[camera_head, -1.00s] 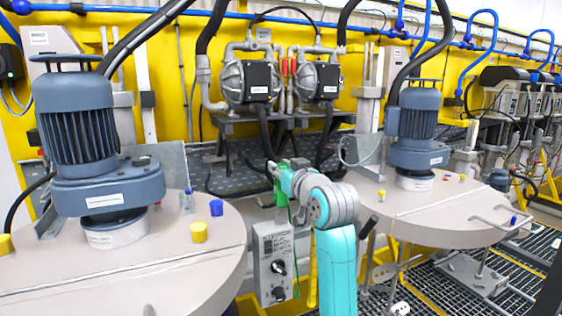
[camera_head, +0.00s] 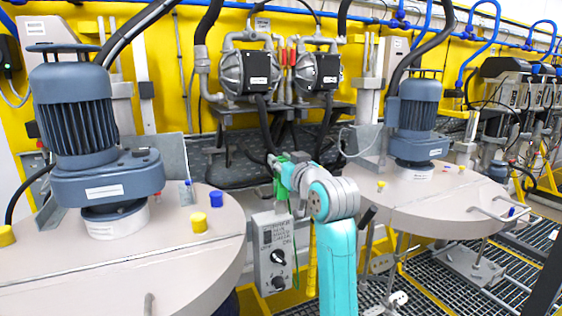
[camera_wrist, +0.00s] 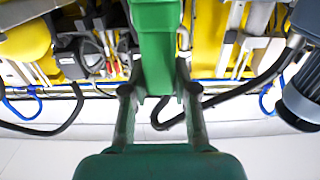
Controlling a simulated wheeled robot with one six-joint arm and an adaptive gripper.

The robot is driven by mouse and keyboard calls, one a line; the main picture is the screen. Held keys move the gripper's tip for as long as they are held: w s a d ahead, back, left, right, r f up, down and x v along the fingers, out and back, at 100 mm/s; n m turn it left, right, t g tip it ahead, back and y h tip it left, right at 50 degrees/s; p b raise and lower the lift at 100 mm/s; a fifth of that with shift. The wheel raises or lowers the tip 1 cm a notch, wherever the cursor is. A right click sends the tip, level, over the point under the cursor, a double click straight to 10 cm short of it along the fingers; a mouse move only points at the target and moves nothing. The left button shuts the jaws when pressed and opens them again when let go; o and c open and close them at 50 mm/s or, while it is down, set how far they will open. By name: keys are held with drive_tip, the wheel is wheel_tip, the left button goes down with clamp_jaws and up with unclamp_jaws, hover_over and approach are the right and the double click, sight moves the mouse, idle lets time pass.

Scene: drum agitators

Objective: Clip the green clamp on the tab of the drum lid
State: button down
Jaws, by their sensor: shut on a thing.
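My gripper (camera_head: 281,170) is at the end of my teal and grey arm, in the gap between the two drums in the head view. It is shut on the green clamp (camera_head: 281,188), which hangs below it in front of the dark grating. In the wrist view the green clamp (camera_wrist: 158,50) lies between the two dark fingers. The left drum lid (camera_head: 190,265) and the right drum lid (camera_head: 455,205) are pale and round, one on each side, apart from the clamp. I cannot make out for sure which part of a lid is the tab.
A blue-grey motor stands on each lid, the left one (camera_head: 75,120) and the right one (camera_head: 418,125). A grey control box (camera_head: 272,252) is just below my gripper. Blue (camera_head: 216,198) and yellow (camera_head: 199,222) caps sit on the left lid. Pumps (camera_head: 250,73) and hoses are behind.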

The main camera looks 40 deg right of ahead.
drive_tip(key=shift+f, duration=2)
idle(0.5)
drive_tip(key=c, duration=0.8)
unclamp_jaws()
drive_tip(key=v, duration=1.2)
